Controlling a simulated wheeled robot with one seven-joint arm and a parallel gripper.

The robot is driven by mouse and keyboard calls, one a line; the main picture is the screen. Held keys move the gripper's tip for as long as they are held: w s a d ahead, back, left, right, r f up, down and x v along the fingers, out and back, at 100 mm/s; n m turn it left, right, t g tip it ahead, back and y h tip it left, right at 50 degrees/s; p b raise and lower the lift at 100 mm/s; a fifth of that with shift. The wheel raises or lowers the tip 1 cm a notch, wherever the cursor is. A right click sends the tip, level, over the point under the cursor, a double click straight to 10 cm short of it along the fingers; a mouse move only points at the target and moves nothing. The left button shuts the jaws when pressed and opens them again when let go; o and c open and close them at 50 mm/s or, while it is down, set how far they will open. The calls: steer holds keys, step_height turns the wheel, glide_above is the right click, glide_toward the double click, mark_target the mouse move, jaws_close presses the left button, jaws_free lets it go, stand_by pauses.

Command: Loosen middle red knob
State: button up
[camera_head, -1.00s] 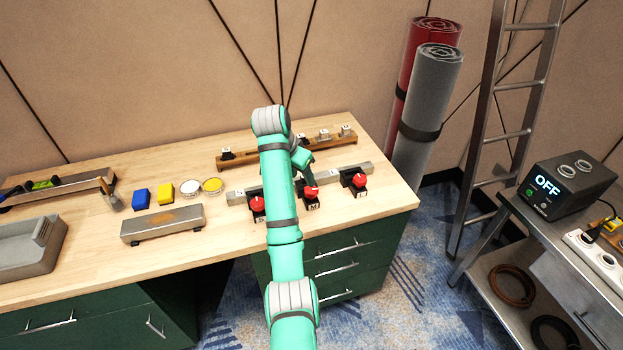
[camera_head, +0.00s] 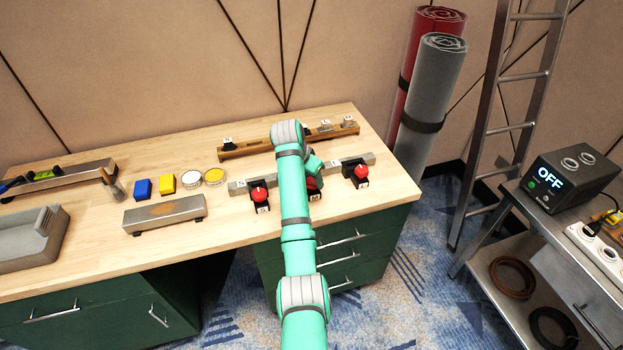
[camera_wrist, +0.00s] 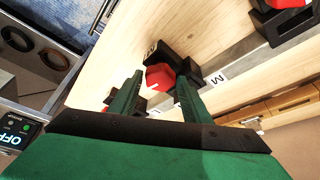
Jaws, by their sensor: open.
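Three red knobs on black blocks sit along a grey bar on the workbench. In the head view the left knob (camera_head: 259,193) and right knob (camera_head: 361,172) are clear. My gripper is open, with a finger on each side of that knob in the picture. I cannot tell whether either finger touches it.
A wooden rack (camera_head: 245,148) with small pieces lies behind the bar. A grey block (camera_head: 165,214), yellow and blue blocks and two round tins are to the left. Rolled mats (camera_head: 425,95) stand past the bench's right end. Bench surface between rack and tins is clear.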

steer(key=c, duration=0.8)
steer(key=shift+o, duration=0.2)
steer(key=shift+d+n, duration=0.1)
steer(key=shift+n, duration=0.2)
steer(key=n, duration=0.1)
steer(key=n+y, duration=0.1)
steer(key=n, duration=0.1)
steer(key=shift+d+n+t+y, duration=0.15)
steer(key=shift+n+t+y, duration=0.15)
steer(key=shift+t, duration=0.1)
steer(key=n+y, duration=0.1)
steer(key=n, duration=0.3)
steer(key=shift+d+n+y, duration=0.15)
steer(key=shift+n+y, duration=0.15)
steer(key=shift+y, duration=0.1)
steer(key=n+y, duration=0.1)
steer(key=n, duration=0.1)
steer(key=n+y, duration=0.1)
steer(key=n, duration=0.2)
steer(key=shift+d+g, duration=0.2)
steer(key=shift+g, duration=0.1)
steer(key=n+g, duration=0.1)
steer(key=n, duration=0.2)
steer(key=n+y, duration=0.1)
steer(key=n, duration=0.2)
steer(key=shift+w+d+g, duration=0.1)
steer(key=shift+w+g, duration=0.1)
steer(key=shift+g, duration=0.2)
